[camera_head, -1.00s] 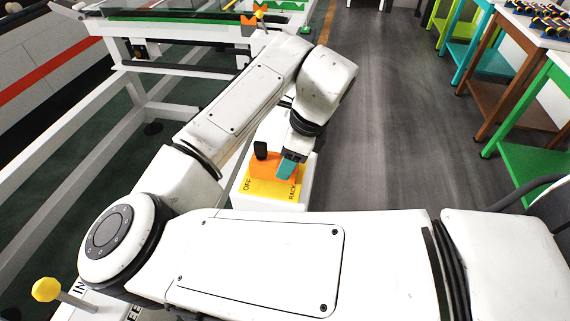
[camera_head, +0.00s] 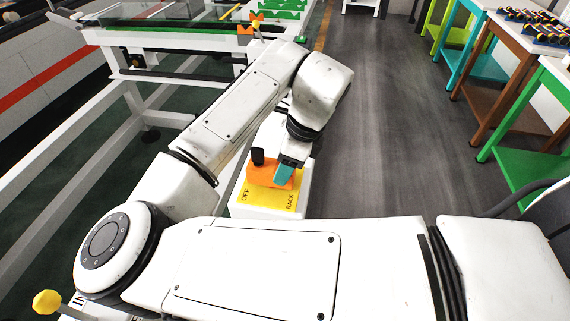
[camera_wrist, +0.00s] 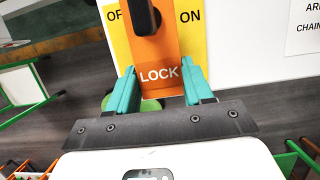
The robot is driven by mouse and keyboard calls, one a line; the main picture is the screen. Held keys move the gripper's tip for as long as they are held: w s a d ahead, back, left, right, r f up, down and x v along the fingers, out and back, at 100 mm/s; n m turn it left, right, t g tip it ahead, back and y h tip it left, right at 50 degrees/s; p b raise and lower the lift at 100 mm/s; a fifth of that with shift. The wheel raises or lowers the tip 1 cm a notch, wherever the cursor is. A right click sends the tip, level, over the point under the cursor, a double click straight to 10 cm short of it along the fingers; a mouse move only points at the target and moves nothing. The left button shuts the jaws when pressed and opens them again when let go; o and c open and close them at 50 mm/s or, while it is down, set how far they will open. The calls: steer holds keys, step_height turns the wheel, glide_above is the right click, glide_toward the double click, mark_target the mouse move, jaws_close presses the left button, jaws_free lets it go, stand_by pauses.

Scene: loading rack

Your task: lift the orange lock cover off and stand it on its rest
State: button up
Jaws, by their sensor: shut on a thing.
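The orange lock cover (camera_head: 262,174) sits on the yellow switch plate (camera_head: 268,199), which is marked OFF and RACK, on top of a white box. In the wrist view the cover (camera_wrist: 159,48) is marked LOCK, with the black switch handle (camera_wrist: 145,16) passing over its upper part. The handle (camera_head: 258,156) also stands up in the head view. My gripper (camera_wrist: 160,76) has its teal fingers on both sides of the cover's lower end, shut on it. In the head view my gripper (camera_head: 285,172) partly hides the cover. I cannot tell whether the cover is lifted off the plate.
A white frame (camera_head: 165,75) with rails runs along the left and back, with orange blocks (camera_head: 250,29) at its far corner. Coloured tables (camera_head: 520,120) line the right side. The grey floor (camera_head: 390,110) between is clear. A yellow knob (camera_head: 46,302) stands at the front left.

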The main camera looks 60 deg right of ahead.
steer(key=shift+r+p, duration=2.45)
steer(key=shift+r, duration=0.65)
